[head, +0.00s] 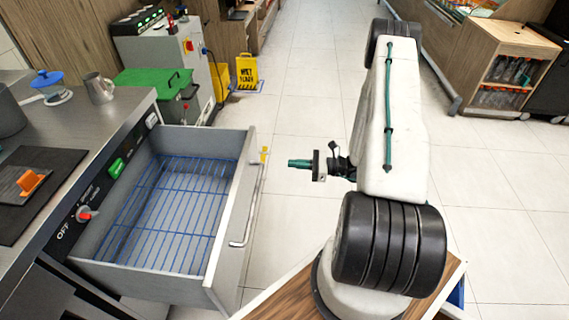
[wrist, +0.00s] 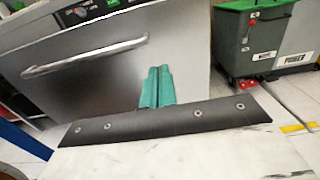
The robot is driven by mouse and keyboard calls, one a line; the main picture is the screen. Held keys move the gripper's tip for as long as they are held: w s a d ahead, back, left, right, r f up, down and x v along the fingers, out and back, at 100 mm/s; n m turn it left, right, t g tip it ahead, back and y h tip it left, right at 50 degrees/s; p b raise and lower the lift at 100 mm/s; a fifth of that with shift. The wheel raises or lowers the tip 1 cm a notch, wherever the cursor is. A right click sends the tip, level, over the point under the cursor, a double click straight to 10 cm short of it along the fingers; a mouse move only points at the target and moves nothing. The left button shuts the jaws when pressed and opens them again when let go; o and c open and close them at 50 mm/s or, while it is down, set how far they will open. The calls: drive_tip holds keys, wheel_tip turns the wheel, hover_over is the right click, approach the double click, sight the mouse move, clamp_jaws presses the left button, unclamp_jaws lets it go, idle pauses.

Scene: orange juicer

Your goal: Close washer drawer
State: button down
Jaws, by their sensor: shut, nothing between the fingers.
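The washer drawer (head: 242,205) is pulled out from the steel counter unit at the left in the head view. It is open, with a blue wire rack (head: 170,205) inside and a metal bar handle (head: 251,205) on its front. My gripper (head: 292,163) is shut and empty, a short way right of the drawer front and pointing at it. In the wrist view my green fingertips (wrist: 157,88) are together in front of the drawer's grey front (wrist: 185,45) and the handle (wrist: 85,55). I see no contact with the drawer.
The counter (head: 120,112) holds a metal pitcher (head: 98,88) and a blue-lidded container (head: 51,84). An OFF knob (head: 85,213) is on its front panel. The tiled floor (head: 310,90) beyond is clear.

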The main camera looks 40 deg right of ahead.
drive_tip(key=x, duration=1.2)
drive_tip(key=shift+w+a, duration=0.15)
